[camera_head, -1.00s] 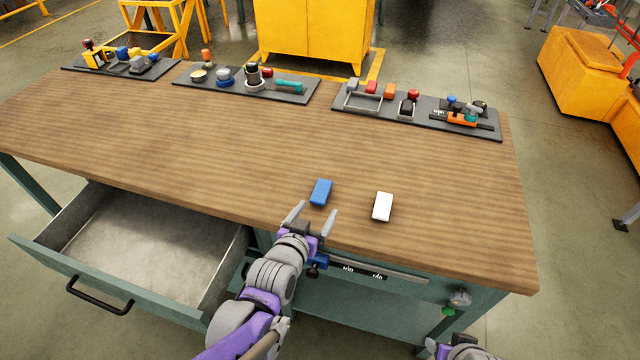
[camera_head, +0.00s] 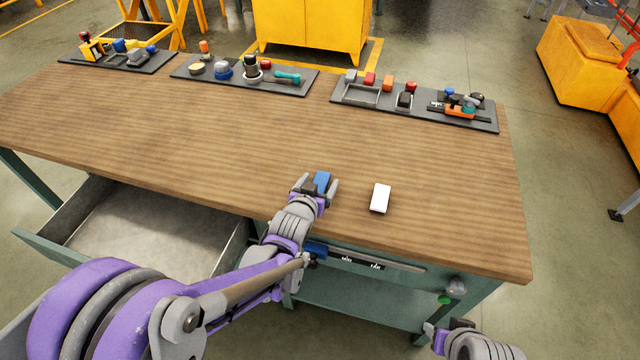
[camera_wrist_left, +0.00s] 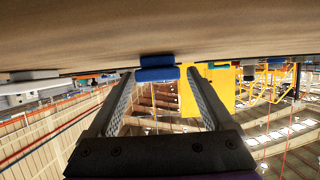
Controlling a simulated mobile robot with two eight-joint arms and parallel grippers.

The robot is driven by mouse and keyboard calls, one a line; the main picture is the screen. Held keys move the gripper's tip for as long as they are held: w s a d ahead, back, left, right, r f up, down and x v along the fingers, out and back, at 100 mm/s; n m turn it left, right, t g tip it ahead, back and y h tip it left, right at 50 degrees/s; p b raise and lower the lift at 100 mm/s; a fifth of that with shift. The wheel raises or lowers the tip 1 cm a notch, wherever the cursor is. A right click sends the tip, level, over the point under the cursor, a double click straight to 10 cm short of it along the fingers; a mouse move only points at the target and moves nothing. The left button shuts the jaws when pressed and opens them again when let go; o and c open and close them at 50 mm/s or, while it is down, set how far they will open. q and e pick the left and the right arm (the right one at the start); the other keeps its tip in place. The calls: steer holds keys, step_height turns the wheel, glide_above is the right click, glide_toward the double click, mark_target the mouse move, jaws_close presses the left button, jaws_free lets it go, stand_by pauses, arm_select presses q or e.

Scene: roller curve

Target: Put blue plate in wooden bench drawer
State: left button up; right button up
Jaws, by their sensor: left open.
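The blue plate (camera_head: 321,181) lies flat on the wooden bench top (camera_head: 240,150) near its front edge. My left gripper (camera_head: 318,186) is open, with its fingers reaching around the plate from the front. In the left wrist view the plate (camera_wrist_left: 157,70) shows between and just beyond the two finger tips, against the bench surface. Whether the fingers touch it I cannot tell. The bench drawer (camera_head: 150,232) is pulled open at the front left and looks empty; my left arm hides part of it. My right gripper is not clearly shown; part of the right arm is at the bottom right.
A white block (camera_head: 380,198) lies just right of the blue plate. Dark mats with tools (camera_head: 245,78) line the back edge of the bench. The middle of the bench top is clear. A yellow cabinet (camera_head: 312,28) stands behind.

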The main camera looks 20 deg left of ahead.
arm_select(q)
steer(key=shift+x, duration=1.1)
jaws_close()
